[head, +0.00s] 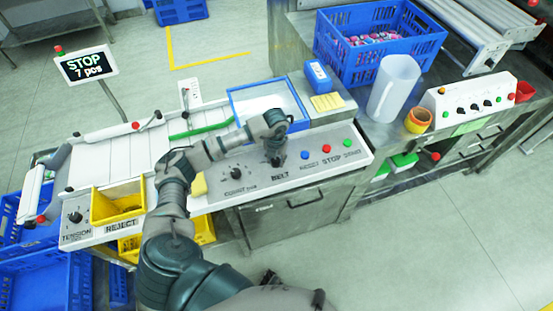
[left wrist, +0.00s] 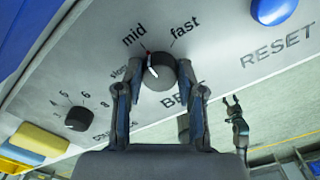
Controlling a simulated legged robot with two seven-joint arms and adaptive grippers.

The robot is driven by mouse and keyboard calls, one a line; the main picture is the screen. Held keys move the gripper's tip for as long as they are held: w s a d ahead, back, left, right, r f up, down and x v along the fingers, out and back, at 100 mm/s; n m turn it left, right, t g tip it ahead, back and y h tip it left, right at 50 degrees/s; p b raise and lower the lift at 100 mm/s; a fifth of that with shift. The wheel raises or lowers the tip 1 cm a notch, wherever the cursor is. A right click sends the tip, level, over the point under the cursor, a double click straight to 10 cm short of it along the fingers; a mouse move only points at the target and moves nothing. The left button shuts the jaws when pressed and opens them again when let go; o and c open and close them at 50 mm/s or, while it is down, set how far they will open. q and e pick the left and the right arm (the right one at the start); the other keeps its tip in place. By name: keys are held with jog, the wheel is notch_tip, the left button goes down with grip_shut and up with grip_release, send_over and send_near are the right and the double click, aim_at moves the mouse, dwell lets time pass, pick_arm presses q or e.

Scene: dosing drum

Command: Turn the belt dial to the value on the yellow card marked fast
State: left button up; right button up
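The belt dial (left wrist: 161,71) is a black knob on the grey panel, with "mid" and "fast" printed above it. Its white and red pointer mark points up-left, near "mid". My left gripper (head: 277,160) is over the BELT label in the head view, hiding most of the dial. In the left wrist view the left gripper (left wrist: 159,80) has its fingers apart, one on each side of the dial; contact cannot be told. A yellow card (head: 328,102) lies on the ledge behind the panel; its writing is too small to read. My right gripper (left wrist: 235,108) looks open and empty, away from the panel.
A second, numbered dial (head: 236,172) is left of the belt dial. Blue, red and green buttons (head: 326,148) are to its right. A blue box (head: 317,75), clear jug (head: 393,88) and blue crate (head: 380,40) stand behind. A sign (head: 86,65) reads "STOP 7 pos".

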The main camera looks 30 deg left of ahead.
pick_arm(q)
jog(key=shift+s+a+f, duration=0.1)
jog(key=shift+a+f, duration=0.05)
jog(key=shift+d+m, duration=0.2)
jog(key=shift+m, duration=0.6)
jog(key=m+b, duration=0.2)
jog(key=m, duration=0.2)
jog(key=shift+a, duration=0.1)
jog(key=m+b, duration=0.1)
jog(key=m, duration=0.2)
jog(key=shift+m, duration=0.3)
jog(key=shift+m+b, duration=0.45)
jog(key=shift+m, duration=0.95)
pick_arm(e)
jog(key=w+a+r, duration=0.1)
jog(key=w+r, duration=0.5)
jog(key=w, duration=0.1)
jog(key=shift+w+a+r, duration=0.15)
jog(key=shift+w+a, duration=0.05)
jog(key=shift+a, duration=0.2)
jog(key=shift+r, duration=0.1)
pick_arm(q)
jog(key=o, duration=1.1)
jog(key=shift+o, duration=0.2)
pick_arm(e)
jog(key=shift+a, duration=0.1)
